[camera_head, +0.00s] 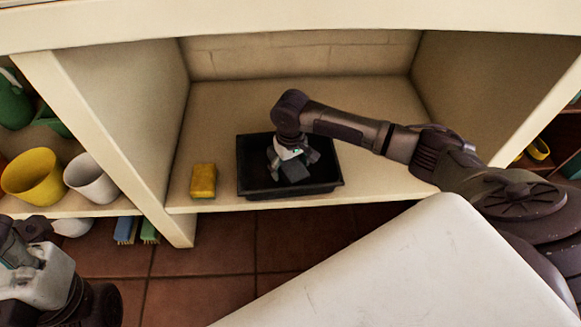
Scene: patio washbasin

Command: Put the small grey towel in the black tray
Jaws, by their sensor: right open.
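The black tray (247,180) stands on the floor of the open middle compartment, near its front edge. My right gripper (292,170) reaches down into the tray from above, with its fingers spread open. A small dark grey piece (295,172), which looks like the grey towel, shows at the fingertips, inside the tray's outline. I cannot tell whether it touches the tray floor or the fingers. My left gripper (22,240) is at the lower left edge, partly cut off and away from the tray. Its jaw state is unclear.
A yellow sponge (203,181) stands left of the tray. Side walls (118,115) bound the compartment. A yellow pot (34,177), a white pot (91,179) and brushes (127,229) are at the left. A pale surface (420,270) fills the lower right.

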